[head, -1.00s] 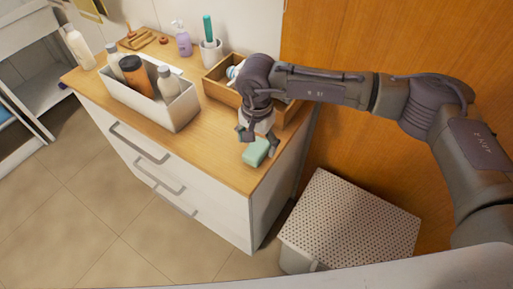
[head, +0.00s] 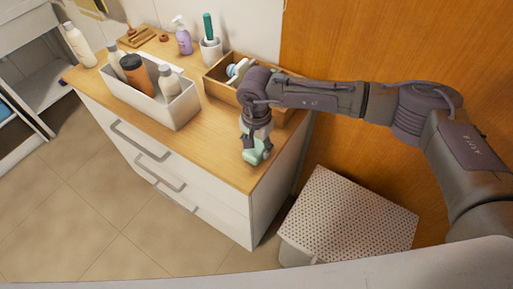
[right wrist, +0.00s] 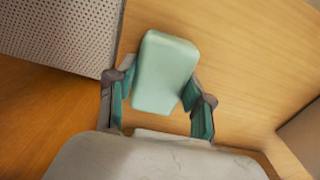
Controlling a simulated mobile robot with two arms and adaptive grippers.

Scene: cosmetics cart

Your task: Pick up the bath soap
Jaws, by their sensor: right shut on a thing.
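The bath soap is a pale green rounded bar (head: 254,157) near the front right corner of the wooden cart top. It also shows in the right wrist view (right wrist: 165,72), between the finger pads. My right gripper (head: 255,148) reaches down over the soap and is shut on it; the fingers hide part of the bar in the head view. In the right wrist view the right gripper (right wrist: 160,103) has a teal pad on each side of the bar. I cannot tell whether the soap is clear of the top. My left gripper is not in view.
A white bin with bottles (head: 178,112) stands left of the gripper. A wooden box (head: 222,93) is behind it, close to my right arm. A perforated-lid hamper (head: 350,220) stands on the floor at right. The top left of the soap is clear.

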